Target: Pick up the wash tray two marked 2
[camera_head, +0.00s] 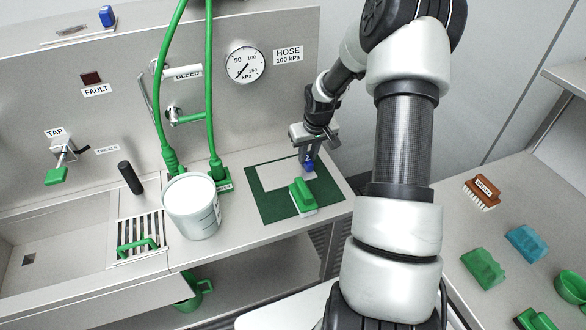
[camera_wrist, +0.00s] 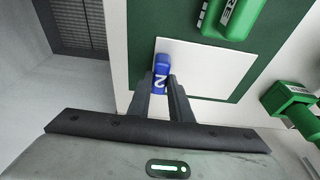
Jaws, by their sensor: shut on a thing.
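The blue block marked 2 (camera_wrist: 161,62) is between the two fingers of my gripper (camera_wrist: 160,78) in the wrist view. It stands at the edge of a pale flat tray-like plate (camera_wrist: 205,67) and looks like the grip of wash tray two, though the join is hidden. In the head view my gripper (camera_head: 308,155) points down over the right part of the green mat (camera_head: 262,207), with the blue block (camera_head: 309,165) at its tips. The pale plate (camera_head: 278,174) lies over or on the mat; I cannot tell whether it is raised.
A green-handled brush (camera_head: 302,196) lies on the mat just in front of the plate. A white bucket (camera_head: 191,207) and green hoses (camera_head: 211,90) stand to the left. Another blue block (camera_head: 107,16) is on the upper shelf.

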